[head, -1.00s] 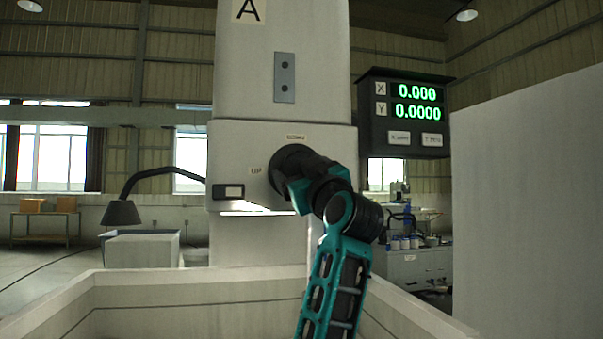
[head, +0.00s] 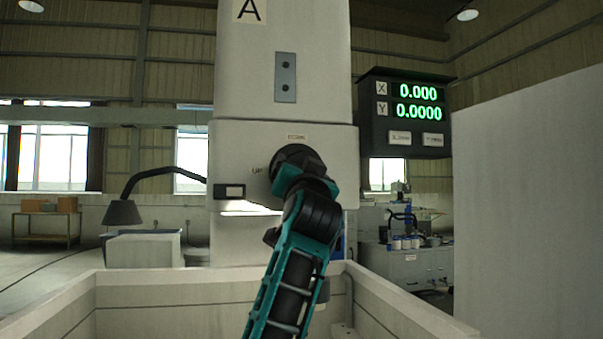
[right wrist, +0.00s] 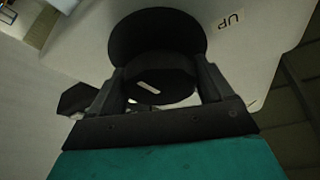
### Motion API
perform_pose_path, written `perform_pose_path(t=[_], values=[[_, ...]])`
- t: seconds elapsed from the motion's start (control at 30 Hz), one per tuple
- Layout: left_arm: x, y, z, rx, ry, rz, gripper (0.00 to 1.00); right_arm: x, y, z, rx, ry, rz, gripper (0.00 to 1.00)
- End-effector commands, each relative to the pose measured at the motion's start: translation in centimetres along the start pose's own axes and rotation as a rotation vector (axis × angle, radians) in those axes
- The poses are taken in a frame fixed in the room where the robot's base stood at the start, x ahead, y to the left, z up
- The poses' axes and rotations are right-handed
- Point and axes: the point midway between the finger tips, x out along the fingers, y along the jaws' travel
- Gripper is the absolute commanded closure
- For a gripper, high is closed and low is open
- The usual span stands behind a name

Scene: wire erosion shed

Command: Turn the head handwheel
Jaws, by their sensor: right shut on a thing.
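The head handwheel (head: 294,154) is a black round wheel on the pale machine head, partly hidden behind my right wrist in the head view. In the right wrist view its wide black disc (right wrist: 150,30) lies behind a smaller round hub (right wrist: 165,78) with a short white mark. My right gripper (right wrist: 162,85) has a finger on each side of that hub and is shut on it. In the head view the right arm rises from the bottom to the wheel, and the fingertips are hidden. My left gripper is not in view.
The pale machine head (head: 235,150) has an "UP" label left of the wheel. A pale-walled tank (head: 190,290) lies below, and a black lamp (head: 122,212) stands at the left.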

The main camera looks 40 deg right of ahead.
Motion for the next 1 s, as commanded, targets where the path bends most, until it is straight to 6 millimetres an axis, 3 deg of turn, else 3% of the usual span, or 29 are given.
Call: perform_pose_path(t=[0.6,1.0], values=[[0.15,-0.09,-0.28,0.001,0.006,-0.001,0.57,0.03,-0.29,0.0,0.537,-0.004,0.223,0.5],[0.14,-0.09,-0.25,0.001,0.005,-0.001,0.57,0.06,-0.29,-0.04,0.804,-0.003,0.336,0.5]])
